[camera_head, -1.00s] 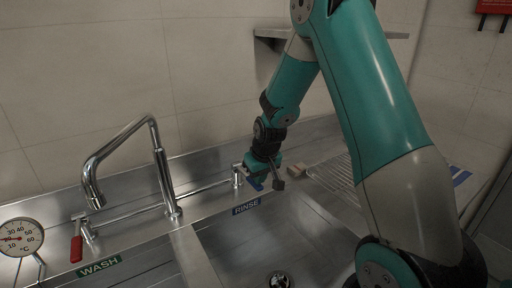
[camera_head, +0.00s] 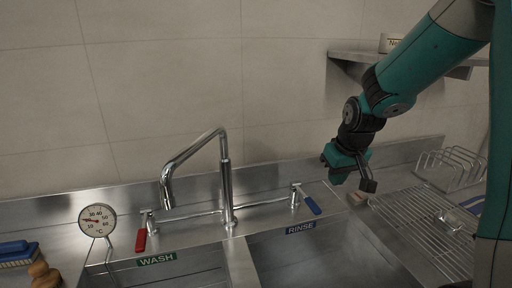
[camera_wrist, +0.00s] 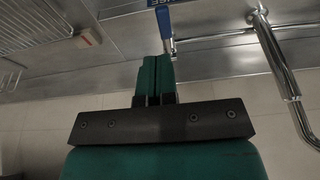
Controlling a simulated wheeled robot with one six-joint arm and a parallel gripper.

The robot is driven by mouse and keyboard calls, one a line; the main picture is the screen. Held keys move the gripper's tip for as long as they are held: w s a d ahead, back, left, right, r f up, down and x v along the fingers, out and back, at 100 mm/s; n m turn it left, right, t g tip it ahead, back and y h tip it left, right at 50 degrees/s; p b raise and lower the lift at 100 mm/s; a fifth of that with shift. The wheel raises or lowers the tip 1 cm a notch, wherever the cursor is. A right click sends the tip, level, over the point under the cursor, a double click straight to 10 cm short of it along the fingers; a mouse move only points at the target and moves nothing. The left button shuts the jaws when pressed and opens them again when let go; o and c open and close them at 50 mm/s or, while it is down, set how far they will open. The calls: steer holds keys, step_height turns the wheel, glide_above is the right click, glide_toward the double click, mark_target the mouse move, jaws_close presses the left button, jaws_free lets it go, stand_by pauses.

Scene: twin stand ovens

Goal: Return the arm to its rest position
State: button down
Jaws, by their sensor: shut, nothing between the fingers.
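My gripper (camera_head: 340,176) hangs at the end of my teal arm, above the back ledge of the sink. It is to the right of the blue tap lever (camera_head: 312,205), apart from it in the head view. In the wrist view my gripper (camera_wrist: 154,58) has its two teal fingers pressed together with nothing between them. The blue lever (camera_wrist: 165,24) shows just beyond the fingertips there. My arm reaches in from the right side of the head view, bent down toward the sink.
A chrome tap (camera_head: 227,180) stands between the wash and rinse basins, with a red lever (camera_head: 141,240) at left. A dial thermometer (camera_head: 97,220) stands at left. A wire rack (camera_head: 425,225) lies at right. A wall shelf (camera_head: 350,58) is behind my arm. The wall above the tap is clear.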

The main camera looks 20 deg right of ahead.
steer(key=s+a+r+n+y, duration=0.1)
steer(key=s+a+r+n, duration=0.15)
steer(key=a, duration=0.45)
steer(key=s+a+r+n+y, duration=0.1)
steer(key=s+a+r+y, duration=0.15)
steer(key=a, duration=0.45)
steer(key=s+a+r+n+g, duration=0.1)
steer(key=s+a+n, duration=0.1)
steer(key=s+a, duration=0.3)
steer(key=s+a+r+n+g+y, duration=0.1)
steer(key=s+a, duration=0.4)
steer(key=s, duration=0.5)
steer(key=shift+a+n+g, duration=0.3)
steer(key=shift+n+g, duration=0.3)
steer(key=shift+n, duration=0.25)
